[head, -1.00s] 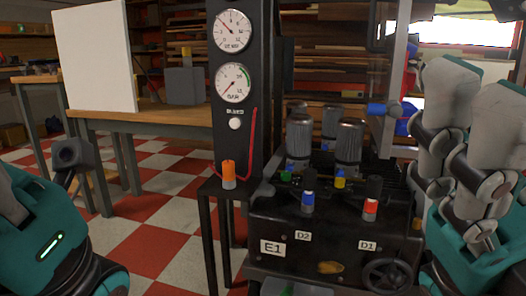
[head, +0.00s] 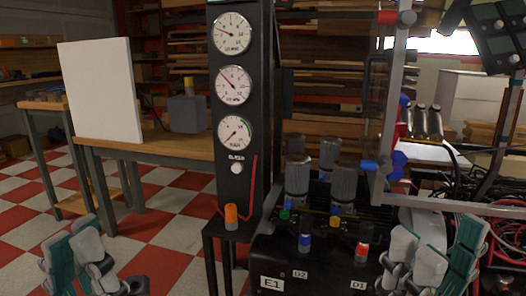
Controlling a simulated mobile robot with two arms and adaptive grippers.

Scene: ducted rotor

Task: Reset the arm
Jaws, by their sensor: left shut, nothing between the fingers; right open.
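My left gripper (head: 76,240), with white and teal fingers, is at the lower left over the checkered floor. Its fingers are together and nothing shows between them. My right gripper (head: 432,246) is at the lower right, in front of the right end of the black machine (head: 325,270). It is open and I see nothing held in it. The frame's bottom edge cuts off the lower parts of both. No object is singled out by the task.
A black gauge column (head: 233,185) with three dials stands centre-left. An orange-capped item (head: 231,217) sits beside its base. A white board (head: 101,90) and grey block (head: 188,114) stand on a wooden table (head: 165,143). A metal frame (head: 384,150) rises at the right. Checkered floor lies open at left.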

